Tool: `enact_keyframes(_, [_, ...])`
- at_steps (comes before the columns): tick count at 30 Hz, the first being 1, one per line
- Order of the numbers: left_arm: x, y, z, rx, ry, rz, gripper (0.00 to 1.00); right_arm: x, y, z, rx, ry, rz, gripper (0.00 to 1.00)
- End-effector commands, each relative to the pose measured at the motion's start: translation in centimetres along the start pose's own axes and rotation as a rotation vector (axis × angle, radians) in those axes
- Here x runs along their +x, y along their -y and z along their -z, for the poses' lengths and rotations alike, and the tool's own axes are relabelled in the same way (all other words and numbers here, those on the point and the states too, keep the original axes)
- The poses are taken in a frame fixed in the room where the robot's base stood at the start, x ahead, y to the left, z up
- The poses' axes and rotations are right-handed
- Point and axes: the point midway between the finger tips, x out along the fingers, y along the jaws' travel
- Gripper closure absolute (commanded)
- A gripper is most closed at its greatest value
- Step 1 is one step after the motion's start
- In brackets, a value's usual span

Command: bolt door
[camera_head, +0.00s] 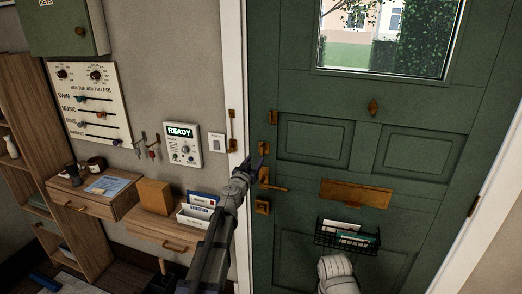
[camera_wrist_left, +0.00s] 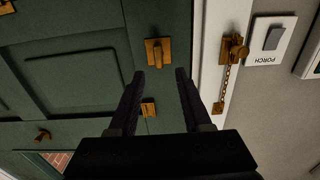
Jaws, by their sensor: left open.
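The green door (camera_head: 310,110) is shut in its white frame, with brass fittings along its left edge. A brass plate with a turn piece (camera_wrist_left: 158,52) lies just beyond my left fingertips in the wrist view; in the head view it is partly behind the gripper. A smaller brass fitting (camera_head: 272,117) sits above it and shows between the fingers in the wrist view (camera_wrist_left: 148,108). A brass lever handle (camera_head: 270,183) and a lower brass lock plate (camera_head: 262,207) are below. My left gripper (camera_head: 255,166) is open and empty in front of the door edge. My right gripper is not in view.
A door chain (camera_wrist_left: 228,72) hangs on the white frame beside the PORCH switch (camera_head: 217,143). A brass letter flap (camera_head: 355,193) and wire basket (camera_head: 347,236) are on the door. A READY panel (camera_head: 182,144) and wall shelf with a letter holder (camera_head: 195,212) stand left.

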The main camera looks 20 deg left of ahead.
Motion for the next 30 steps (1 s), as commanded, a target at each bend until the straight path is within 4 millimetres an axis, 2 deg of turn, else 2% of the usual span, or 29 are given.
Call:
enact_keyframes(8, [1.6,-0.1,0.0,-0.001,0.000,-0.003,0.51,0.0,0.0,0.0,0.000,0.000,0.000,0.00])
enact_keyframes(18, [6.7,-0.1,0.0,-0.001,0.000,-0.004,0.51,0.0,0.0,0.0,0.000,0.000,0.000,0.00])
enact_keyframes(21, [7.6,-0.1,0.0,-0.001,0.000,-0.004,0.51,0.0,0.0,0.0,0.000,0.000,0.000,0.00])
enact_keyframes(30, [7.8,-0.2,0.0,-0.001,0.000,-0.004,0.51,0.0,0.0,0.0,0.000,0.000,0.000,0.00])
